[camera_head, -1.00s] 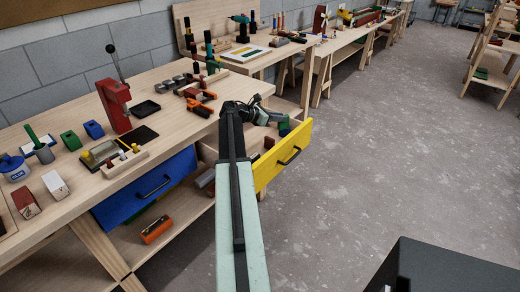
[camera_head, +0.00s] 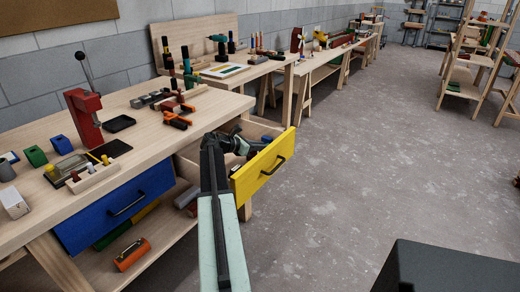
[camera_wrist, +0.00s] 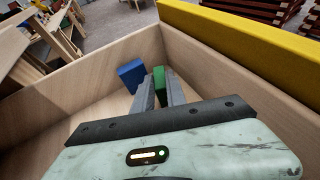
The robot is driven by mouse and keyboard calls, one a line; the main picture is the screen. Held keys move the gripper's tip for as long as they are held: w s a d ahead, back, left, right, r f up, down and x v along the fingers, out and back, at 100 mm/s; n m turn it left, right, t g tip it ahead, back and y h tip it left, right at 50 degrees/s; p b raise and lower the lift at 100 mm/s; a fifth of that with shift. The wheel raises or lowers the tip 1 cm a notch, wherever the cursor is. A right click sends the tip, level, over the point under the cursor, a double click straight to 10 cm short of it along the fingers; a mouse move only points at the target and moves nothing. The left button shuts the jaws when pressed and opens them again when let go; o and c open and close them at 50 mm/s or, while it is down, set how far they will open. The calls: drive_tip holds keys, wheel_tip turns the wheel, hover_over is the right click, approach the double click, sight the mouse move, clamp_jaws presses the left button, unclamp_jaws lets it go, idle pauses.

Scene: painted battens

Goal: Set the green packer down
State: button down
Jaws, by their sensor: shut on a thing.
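The green packer (camera_wrist: 159,86) is between the fingertips of my gripper (camera_wrist: 160,92) in the wrist view. My gripper is shut on it, and the fingers hide much of it. The packer is inside the walls of the open drawer (camera_wrist: 85,87); I cannot tell whether it touches the drawer floor. A blue block (camera_wrist: 131,75) stands just left of it, close to the left finger. In the head view my gripper (camera_head: 238,146) reaches into the drawer, which has a yellow front (camera_head: 263,167). The green packer cannot be made out there.
The workbench (camera_head: 140,150) holds a red press (camera_head: 84,118), orange clamps (camera_head: 174,120), a green block (camera_head: 36,156) and a blue block (camera_head: 62,144). A blue drawer (camera_head: 115,205) sits left of the open one. An orange item (camera_head: 132,254) lies on the lower shelf.

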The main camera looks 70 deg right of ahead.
drive_tip(key=shift+f, duration=0.2)
drive_tip(key=c, duration=1.4)
unclamp_jaws()
drive_tip(key=shift+r, duration=0.1)
drive_tip(key=shift+o, duration=0.2)
drive_tip(key=shift+r, duration=0.1)
drive_tip(key=shift+w+a+r+p, duration=0.15)
drive_tip(key=shift+a+r+p, duration=0.05)
drive_tip(key=shift+r+p, duration=0.1)
drive_tip(key=p+v, duration=0.4)
drive_tip(key=v, duration=0.7)
drive_tip(key=shift+w+a, duration=0.15)
drive_tip(key=shift+a, duration=0.05)
